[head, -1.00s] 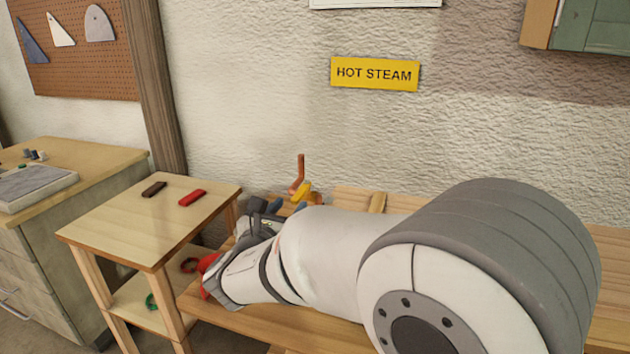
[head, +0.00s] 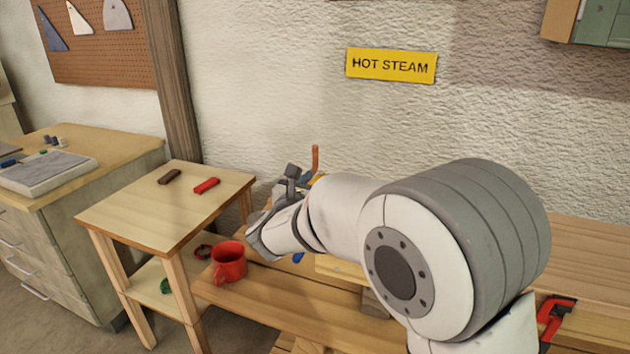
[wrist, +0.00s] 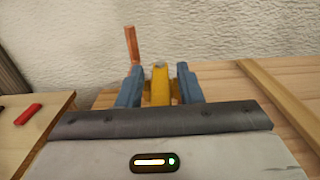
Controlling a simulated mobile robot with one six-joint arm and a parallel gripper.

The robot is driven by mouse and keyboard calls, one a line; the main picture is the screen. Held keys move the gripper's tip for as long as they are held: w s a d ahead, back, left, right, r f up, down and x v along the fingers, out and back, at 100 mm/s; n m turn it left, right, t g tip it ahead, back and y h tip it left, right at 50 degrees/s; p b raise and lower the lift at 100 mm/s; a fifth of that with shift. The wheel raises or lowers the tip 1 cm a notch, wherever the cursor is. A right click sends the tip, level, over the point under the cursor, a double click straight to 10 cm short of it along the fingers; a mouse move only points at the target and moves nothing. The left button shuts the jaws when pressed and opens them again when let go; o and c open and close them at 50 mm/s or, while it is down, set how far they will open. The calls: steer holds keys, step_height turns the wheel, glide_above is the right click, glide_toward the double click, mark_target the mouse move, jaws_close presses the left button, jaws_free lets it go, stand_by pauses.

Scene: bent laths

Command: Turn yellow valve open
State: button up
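The yellow valve handle (wrist: 160,88) stands between the two blue fingers of my gripper (wrist: 160,86) in the wrist view. A narrow gap shows on each side of it, so the fingers are open around the handle. A copper pipe (wrist: 131,45) rises just behind and to the left. In the head view the pipe (head: 315,158) stands upright near the wall. Only a small bit of the yellow valve (head: 313,181) shows there, since my arm and gripper hide most of it.
A red mug (head: 229,262) stands on the wooden bench (head: 290,293), left of my forearm. A side table (head: 150,215) holds a dark bar and a red bar (head: 207,185). A red clamp (head: 553,318) is at right. A "HOT STEAM" sign (head: 391,65) hangs on the wall.

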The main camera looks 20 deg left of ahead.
jaws_close()
